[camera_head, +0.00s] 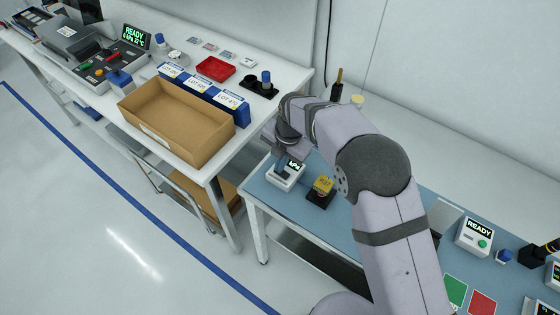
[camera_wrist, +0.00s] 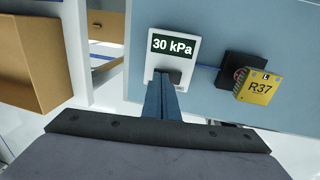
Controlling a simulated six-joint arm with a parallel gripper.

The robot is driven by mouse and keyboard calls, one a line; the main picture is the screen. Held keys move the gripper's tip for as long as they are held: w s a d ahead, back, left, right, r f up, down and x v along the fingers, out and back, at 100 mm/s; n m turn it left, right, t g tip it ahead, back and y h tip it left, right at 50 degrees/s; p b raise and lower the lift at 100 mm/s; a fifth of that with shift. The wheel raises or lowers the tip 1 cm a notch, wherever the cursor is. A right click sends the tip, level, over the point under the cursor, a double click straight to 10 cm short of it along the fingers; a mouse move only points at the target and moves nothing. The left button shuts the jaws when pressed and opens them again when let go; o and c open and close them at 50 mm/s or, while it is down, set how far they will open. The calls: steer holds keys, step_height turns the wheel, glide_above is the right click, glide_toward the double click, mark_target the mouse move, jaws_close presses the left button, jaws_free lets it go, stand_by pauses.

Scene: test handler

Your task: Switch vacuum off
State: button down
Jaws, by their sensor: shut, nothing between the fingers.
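The vacuum unit is a small white box (camera_head: 287,180) at the left end of the blue bench. In the wrist view, the white box (camera_wrist: 191,62) has a dark display (camera_wrist: 173,45) reading "30 kPa". A dark part, perhaps its switch (camera_wrist: 175,74), shows just below the display and is partly hidden by my fingertips. My gripper (camera_wrist: 162,84) is shut and empty, with its blue fingers pointing at the lower part of the box. In the head view my gripper (camera_head: 284,163) is over the box. I cannot tell whether the fingertips touch it.
A yellow block marked R37 (camera_wrist: 257,87) sits tilted at a black holder (camera_wrist: 238,66) right of the box. The white table with a cardboard box (camera_head: 190,147) stands to the left. A "READY" unit (camera_head: 474,237) stands further right on the blue bench (camera_head: 340,230).

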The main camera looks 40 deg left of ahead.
steer(key=shift+f, duration=0.15)
steer(key=shift+a+f+b, duration=0.2)
steer(key=shift+f+b, duration=0.25)
steer(key=shift+b, duration=0.3)
steer(key=shift+d+r+p, duration=0.1)
steer(key=shift+r+p, duration=0.2)
steer(key=shift+f, duration=0.1)
steer(key=shift+s+d, duration=0.1)
steer(key=shift+d, duration=0.75)
